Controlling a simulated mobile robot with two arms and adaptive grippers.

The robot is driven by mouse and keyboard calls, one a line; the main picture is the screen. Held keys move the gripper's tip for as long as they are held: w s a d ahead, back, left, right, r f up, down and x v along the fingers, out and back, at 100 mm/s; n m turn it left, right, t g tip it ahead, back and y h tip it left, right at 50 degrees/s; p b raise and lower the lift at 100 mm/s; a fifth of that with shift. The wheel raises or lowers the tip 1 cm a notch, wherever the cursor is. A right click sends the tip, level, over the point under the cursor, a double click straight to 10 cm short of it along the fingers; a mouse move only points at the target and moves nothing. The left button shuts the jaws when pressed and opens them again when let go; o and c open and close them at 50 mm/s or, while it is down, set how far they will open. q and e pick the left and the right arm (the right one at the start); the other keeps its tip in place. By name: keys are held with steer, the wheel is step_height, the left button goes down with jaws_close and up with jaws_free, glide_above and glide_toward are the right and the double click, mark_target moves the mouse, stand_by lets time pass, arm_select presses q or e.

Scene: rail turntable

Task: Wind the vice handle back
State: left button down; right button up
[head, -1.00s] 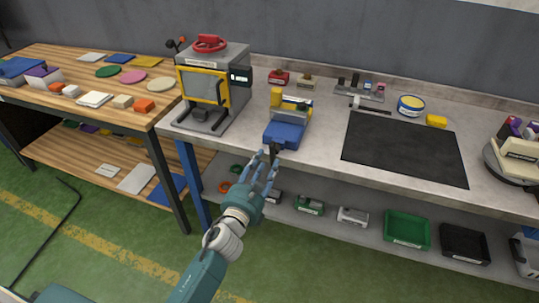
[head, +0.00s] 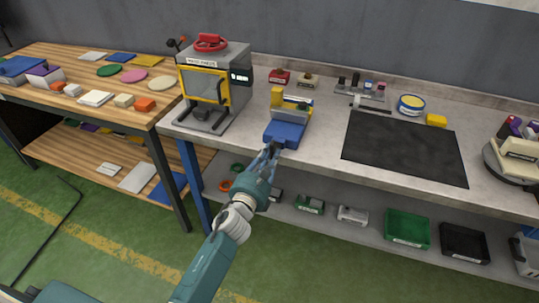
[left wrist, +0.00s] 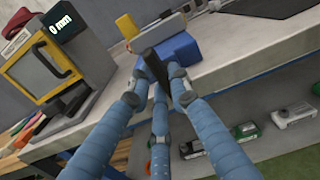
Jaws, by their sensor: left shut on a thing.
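The blue vice (head: 286,131) stands at the front edge of the grey workbench, with a yellow part (head: 277,97) on top toward the back. It also shows in the left wrist view (left wrist: 181,50). Its dark handle (left wrist: 154,68) points out toward me over the bench edge. My left gripper (head: 271,152) is at the front of the vice. In the left wrist view its blue fingers (left wrist: 158,88) are closed around the handle. In the head view the handle is mostly hidden by the fingers. My right gripper is in neither view.
A grey press-like machine (head: 240,98) with a yellow-framed window stands left of the vice. A black mat (head: 405,148) lies to the right. Bins, including a green one (head: 407,230), sit on the shelf below. A wooden table (head: 60,103) stands at left.

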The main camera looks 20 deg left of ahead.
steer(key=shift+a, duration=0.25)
